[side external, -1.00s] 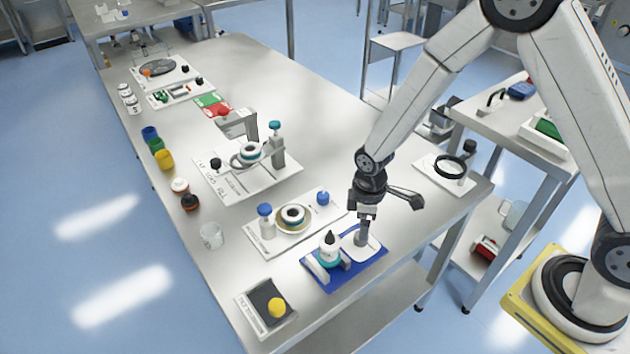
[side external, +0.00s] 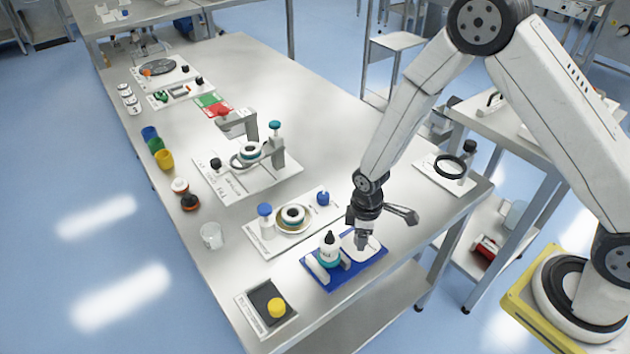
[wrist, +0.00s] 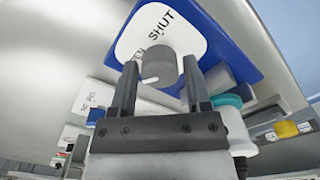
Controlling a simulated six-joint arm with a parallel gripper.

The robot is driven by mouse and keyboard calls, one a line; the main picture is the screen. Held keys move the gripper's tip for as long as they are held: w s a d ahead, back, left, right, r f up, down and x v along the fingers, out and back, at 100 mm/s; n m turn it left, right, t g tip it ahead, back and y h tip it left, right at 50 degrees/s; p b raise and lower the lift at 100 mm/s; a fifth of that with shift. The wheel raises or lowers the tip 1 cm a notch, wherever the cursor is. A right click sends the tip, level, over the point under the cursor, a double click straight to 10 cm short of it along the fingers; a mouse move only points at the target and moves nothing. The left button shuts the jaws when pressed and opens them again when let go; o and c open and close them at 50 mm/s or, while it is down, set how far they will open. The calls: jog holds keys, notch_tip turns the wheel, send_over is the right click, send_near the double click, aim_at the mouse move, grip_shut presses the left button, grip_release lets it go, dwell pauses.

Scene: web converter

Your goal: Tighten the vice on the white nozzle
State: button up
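The vice is a blue base (side external: 318,281) with a white plate (side external: 372,251) at the table's near edge. In the wrist view its white plate (wrist: 190,35) reads SHUT, with a partly covered word beside it, and carries a round grey knob (wrist: 158,66). The white nozzle (side external: 328,258) has a teal band and dark tip and stands upright on the blue base beside a pale jaw (side external: 318,268). Its teal part (wrist: 226,100) shows behind my gripper. My gripper (side external: 361,240) is low over the plate. In the wrist view my gripper (wrist: 160,62) is open, its fingers flanking the knob with small visible gaps.
A board with a ring-shaped part (side external: 293,216) and blue-topped posts lies just behind the vice. A dark pad with a yellow cap (side external: 277,307) lies front left. A magnifier stand (side external: 450,167) is at the right. A clear beaker (side external: 212,236) stands at the left edge.

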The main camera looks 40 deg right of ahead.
grip_shut()
jog(key=shift+m, duration=0.4)
jog(key=m, duration=0.9)
jog(key=shift+m, duration=2.3)
jog(key=shift+o, duration=2.2)
grip_release()
